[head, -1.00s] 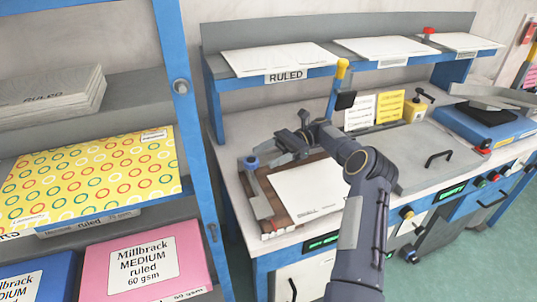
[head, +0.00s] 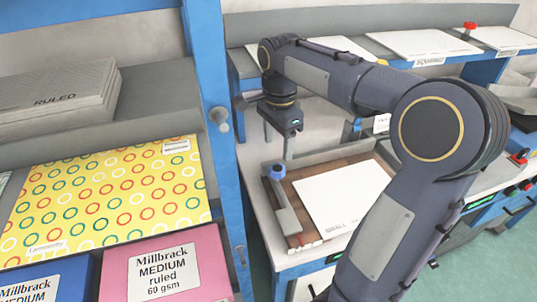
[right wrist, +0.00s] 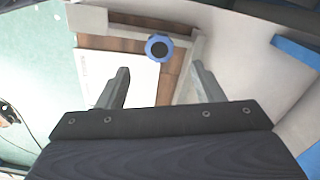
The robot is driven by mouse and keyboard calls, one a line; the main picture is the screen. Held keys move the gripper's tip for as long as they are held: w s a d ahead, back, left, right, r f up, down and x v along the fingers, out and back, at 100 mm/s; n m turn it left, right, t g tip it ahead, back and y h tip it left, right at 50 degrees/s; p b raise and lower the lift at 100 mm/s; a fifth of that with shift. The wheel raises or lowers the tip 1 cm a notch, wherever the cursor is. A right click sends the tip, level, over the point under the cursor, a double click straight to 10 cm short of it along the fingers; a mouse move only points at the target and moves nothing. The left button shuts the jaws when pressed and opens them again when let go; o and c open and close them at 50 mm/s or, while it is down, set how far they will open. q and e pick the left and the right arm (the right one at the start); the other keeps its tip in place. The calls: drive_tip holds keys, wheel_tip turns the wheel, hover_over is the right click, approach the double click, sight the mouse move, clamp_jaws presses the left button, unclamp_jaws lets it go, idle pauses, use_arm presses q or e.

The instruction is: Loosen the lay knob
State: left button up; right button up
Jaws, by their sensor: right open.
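The lay knob (head: 276,170) is blue and round, on the grey bar at the left side of the wooden board (head: 288,190). White paper (head: 340,195) lies on the board. In the right wrist view the knob (right wrist: 159,46) shows from above, with a dark centre. My right gripper (head: 278,146) points down above the knob, open and empty. In the right wrist view its two fingers (right wrist: 160,70) stand apart, with the knob beyond the tips and roughly midway between them. The knob is clear of the fingers. My left gripper is not in view.
A blue-framed rack (head: 215,120) with paper packs stands close on the left. A raised shelf (head: 500,75) with white sheets runs along the back of the bench. My right arm hides much of the bench's right part.

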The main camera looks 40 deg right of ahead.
sight(278, 168)
wheel_tip(278, 168, down, 8)
drive_tip(key=shift+r+b, duration=0.2)
drive_tip(key=shift+b, duration=0.1)
drive_tip(key=shift+c, duration=0.3)
drive_tip(key=c, duration=0.9)
drive_tip(key=shift+n, duration=0.6)
drive_tip(key=n+p, duration=0.1)
drive_tip(key=n, duration=0.2)
drive_tip(key=shift+r, duration=0.1)
drive_tip(key=shift+n+p, duration=0.7)
drive_tip(key=shift+n, duration=1.6)
